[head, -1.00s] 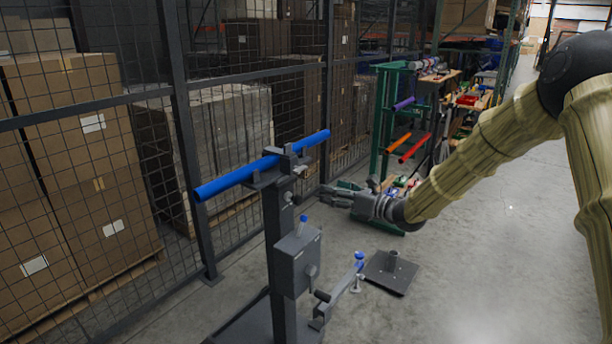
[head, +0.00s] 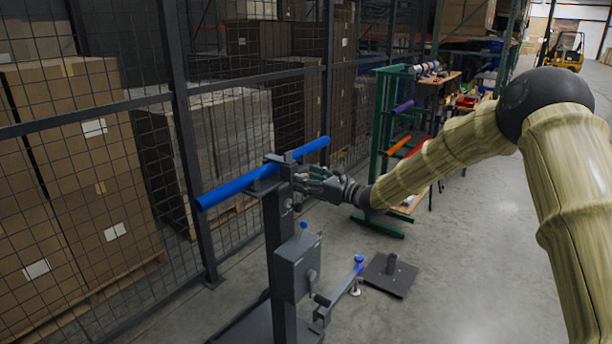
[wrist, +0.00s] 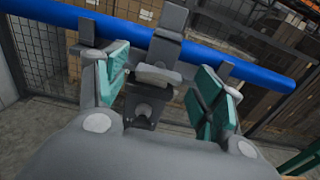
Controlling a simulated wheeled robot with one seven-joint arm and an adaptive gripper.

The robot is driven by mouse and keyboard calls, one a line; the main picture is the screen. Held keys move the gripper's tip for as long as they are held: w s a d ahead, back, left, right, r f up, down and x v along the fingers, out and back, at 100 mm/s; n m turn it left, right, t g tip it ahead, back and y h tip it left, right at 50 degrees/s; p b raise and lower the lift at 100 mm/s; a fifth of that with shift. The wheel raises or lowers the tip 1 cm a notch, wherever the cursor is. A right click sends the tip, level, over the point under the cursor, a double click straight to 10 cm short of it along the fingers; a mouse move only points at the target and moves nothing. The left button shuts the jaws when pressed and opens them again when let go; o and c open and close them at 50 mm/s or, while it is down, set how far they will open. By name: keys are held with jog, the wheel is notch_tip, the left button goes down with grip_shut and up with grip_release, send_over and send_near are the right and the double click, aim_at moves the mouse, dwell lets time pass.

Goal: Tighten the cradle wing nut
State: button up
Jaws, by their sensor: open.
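A blue bar (head: 235,187) lies across the cradle (head: 283,160) on top of a dark upright stand (head: 278,222). The bar (wrist: 60,18) and cradle (wrist: 168,42) also show in the wrist view. A pale grey winged piece, which looks like the wing nut (wrist: 155,76), sits on the cradle's near face below the bar. My gripper (head: 304,180) is at the cradle's right side. In the wrist view its green-padded fingers (wrist: 163,88) are open, one on each side of the wing nut, with visible gaps. In the head view the gripper hides the wing nut.
A grey box (head: 297,262) and a blue-tipped crank arm (head: 342,285) are on the stand lower down. A dark base plate (head: 388,275) lies on the floor to the right. A mesh fence (head: 110,100) runs behind. A green rack (head: 385,130) stands beyond my arm; floor at right is clear.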

jog(key=shift+w+a, duration=0.3)
jog(key=shift+a, duration=0.1)
jog(key=c, duration=1)
jog(key=shift+f+m+b, duration=0.1)
jog(key=shift+m+b, duration=0.2)
jog(key=shift+b, duration=0.15)
